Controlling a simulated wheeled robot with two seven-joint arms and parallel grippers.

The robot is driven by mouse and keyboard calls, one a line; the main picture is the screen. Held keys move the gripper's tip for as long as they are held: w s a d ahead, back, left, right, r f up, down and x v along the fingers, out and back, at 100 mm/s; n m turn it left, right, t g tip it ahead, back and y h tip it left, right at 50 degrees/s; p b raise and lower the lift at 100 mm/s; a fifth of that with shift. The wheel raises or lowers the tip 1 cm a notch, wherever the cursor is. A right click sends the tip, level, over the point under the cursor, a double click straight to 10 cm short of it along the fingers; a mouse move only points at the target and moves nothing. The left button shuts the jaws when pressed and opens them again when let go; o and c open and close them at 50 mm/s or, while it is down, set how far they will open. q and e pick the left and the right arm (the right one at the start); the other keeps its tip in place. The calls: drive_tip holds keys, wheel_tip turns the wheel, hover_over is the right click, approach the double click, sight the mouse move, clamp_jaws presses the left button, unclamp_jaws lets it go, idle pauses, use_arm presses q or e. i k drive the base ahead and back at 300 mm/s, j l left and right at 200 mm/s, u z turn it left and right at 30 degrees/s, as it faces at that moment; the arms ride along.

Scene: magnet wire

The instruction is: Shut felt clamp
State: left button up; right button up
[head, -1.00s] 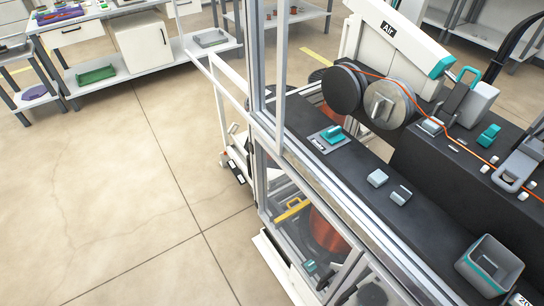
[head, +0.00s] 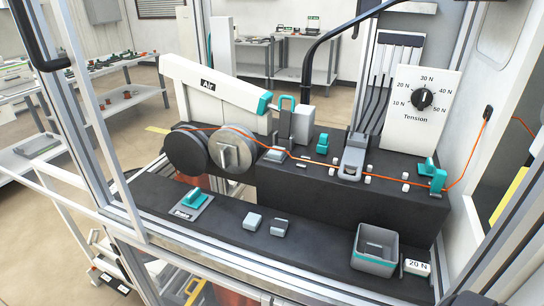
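No part is labelled as the felt clamp, so I cannot tell for sure which one it is. A teal fitting (head: 437,180) sits at the wire's right end. Whether any of these is open or shut is too small to tell. Neither of my grippers is in view.
The front ledge holds a teal switch (head: 195,197), two small grey blocks (head: 253,221) and a grey bin (head: 375,249). A tension dial (head: 422,98) is behind. Frame posts (head: 100,130) stand at left.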

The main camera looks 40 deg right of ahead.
sight(284, 116)
drive_tip(key=z, duration=1.4)
drive_tip(key=j+u, duration=0.3)
drive_tip(key=l, duration=0.1)
